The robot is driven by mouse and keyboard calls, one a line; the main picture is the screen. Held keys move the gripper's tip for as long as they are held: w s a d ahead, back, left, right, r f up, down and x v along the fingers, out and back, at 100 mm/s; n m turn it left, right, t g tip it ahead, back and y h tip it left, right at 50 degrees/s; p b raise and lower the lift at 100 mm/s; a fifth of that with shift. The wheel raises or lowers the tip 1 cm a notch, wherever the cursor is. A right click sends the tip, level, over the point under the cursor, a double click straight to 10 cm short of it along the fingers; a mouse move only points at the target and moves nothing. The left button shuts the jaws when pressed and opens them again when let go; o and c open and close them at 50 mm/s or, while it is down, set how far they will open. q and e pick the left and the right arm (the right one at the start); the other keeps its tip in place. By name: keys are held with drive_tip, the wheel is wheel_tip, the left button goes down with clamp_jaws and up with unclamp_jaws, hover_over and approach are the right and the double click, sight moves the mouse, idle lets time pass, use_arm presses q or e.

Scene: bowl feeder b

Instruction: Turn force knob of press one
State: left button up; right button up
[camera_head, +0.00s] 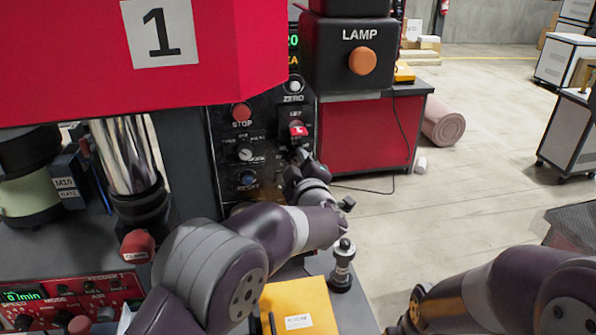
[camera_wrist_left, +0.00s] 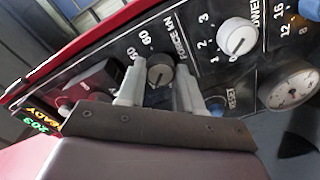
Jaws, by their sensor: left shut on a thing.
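Press one is the large red machine with a white "1" plate (camera_head: 160,33) at the upper left of the head view. Its dark control panel (camera_head: 226,150) stands on the press's right side. In the left wrist view the grey force knob (camera_wrist_left: 160,72) sits beside the "FORCE kN" print. My left gripper (camera_wrist_left: 160,88) has one finger on each side of this knob and is shut on it. In the head view my left gripper (camera_head: 298,172) is at the panel's right edge, and the force knob is hidden there. My right arm shows at the lower right; its gripper is out of view.
A white knob (camera_wrist_left: 237,37), a pressure gauge (camera_wrist_left: 291,86) and a blue reset button (camera_wrist_left: 216,105) lie close by on the panel. The red stop button (camera_head: 241,113) is left of the gripper. A black lamp box (camera_head: 352,55) stands behind. Open floor lies right.

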use_arm(q)
drive_tip(key=shift+f, duration=0.1)
idle(0.4)
drive_tip(key=o, duration=1)
drive_tip(key=shift+o, duration=0.2)
drive_tip(key=shift+s, duration=0.1)
drive_tip(key=b+v, duration=0.3)
drive_tip(key=v, duration=0.9)
drive_tip(key=shift+s, duration=0.35)
